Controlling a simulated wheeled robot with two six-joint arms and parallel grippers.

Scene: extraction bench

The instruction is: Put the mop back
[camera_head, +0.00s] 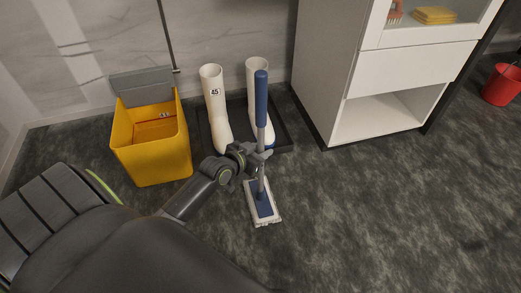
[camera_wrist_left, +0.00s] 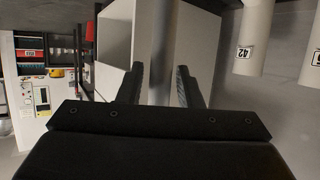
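The mop (camera_head: 261,98) has a blue grip, a thin grey shaft and a flat blue head with a white pad low over the floor; whether the pad touches the floor I cannot tell. It is near upright, in front of the boots. My left gripper (camera_head: 260,154) is at the shaft, between grip and head. In the left wrist view the grey shaft (camera_wrist_left: 163,45) runs between my two fingers (camera_wrist_left: 160,75), which look shut on it. The yellow bucket (camera_head: 152,156) with a grey wringer stands left of the mop. My right gripper is not in view.
White boots (camera_head: 213,105) stand in a black tray (camera_head: 287,133) behind the mop. A thin dark pole (camera_head: 165,35) rises behind the bucket. A white cabinet (camera_head: 410,57) stands at right, with a red bucket (camera_head: 502,86) beyond. The floor at front right is clear.

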